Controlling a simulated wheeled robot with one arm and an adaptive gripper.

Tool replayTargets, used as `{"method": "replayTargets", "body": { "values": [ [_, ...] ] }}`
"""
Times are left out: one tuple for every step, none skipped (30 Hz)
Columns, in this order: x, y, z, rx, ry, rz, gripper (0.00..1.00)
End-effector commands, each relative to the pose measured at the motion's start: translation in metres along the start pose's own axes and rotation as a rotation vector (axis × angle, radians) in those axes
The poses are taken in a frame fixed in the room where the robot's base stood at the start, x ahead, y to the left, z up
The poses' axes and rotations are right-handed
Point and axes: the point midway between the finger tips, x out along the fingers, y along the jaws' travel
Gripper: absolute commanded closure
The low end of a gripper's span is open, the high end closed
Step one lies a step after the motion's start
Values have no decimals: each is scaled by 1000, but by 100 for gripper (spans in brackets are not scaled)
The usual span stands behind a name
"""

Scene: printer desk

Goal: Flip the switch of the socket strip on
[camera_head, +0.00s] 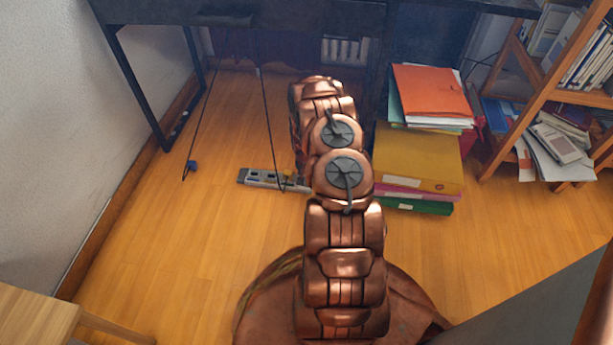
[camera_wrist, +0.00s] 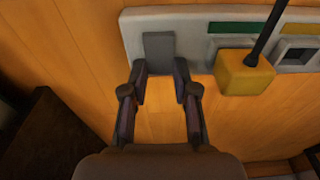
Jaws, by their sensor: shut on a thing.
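The socket strip (camera_head: 262,180) lies on the wooden floor under the desk, left of my arm in the head view. Its left end fills the top of the wrist view (camera_wrist: 195,30), with a grey switch (camera_wrist: 158,50), a green label and sockets. A yellow plug (camera_wrist: 244,73) with a black cable sits on the strip to the right of the switch. My gripper (camera_wrist: 160,70) has its two fingertips at either side of the switch's lower end and is shut on it. In the head view my arm hides the gripper.
A black desk (camera_head: 300,15) stands over the strip. A blue plug (camera_head: 192,165) on a cable is at the left. Binders and folders (camera_head: 415,155) are stacked to the right, beside a wooden shelf (camera_head: 550,85).

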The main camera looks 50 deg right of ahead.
Motion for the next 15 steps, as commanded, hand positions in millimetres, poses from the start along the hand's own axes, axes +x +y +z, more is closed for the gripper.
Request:
{"method": "replayTargets", "body": {
  "values": [
    [4,-2,2,-3,12,0,100],
    [4,-2,3,-5,21,0,100],
    [4,-3,3,-6,33,-1,100],
    [3,-4,2,-5,43,-2,100],
    [3,-4,2,-5,51,-2,100],
    [3,-4,2,-6,60,-2,100],
    [4,-4,3,-6,66,-2,100],
    [4,-4,4,-5,72,-2,100],
    [4,-4,4,-6,82,-2,100],
    [3,-3,4,-6,89,-2,100],
    [3,-3,4,-4,97,-3,100],
    [2,-3,4,-4,106,-3,100],
    [2,-3,4,-4,111,-3,100],
    [1,-2,4,-3,116,-3,100],
    [1,-2,4,-3,120,-3,100]
  ]
}}
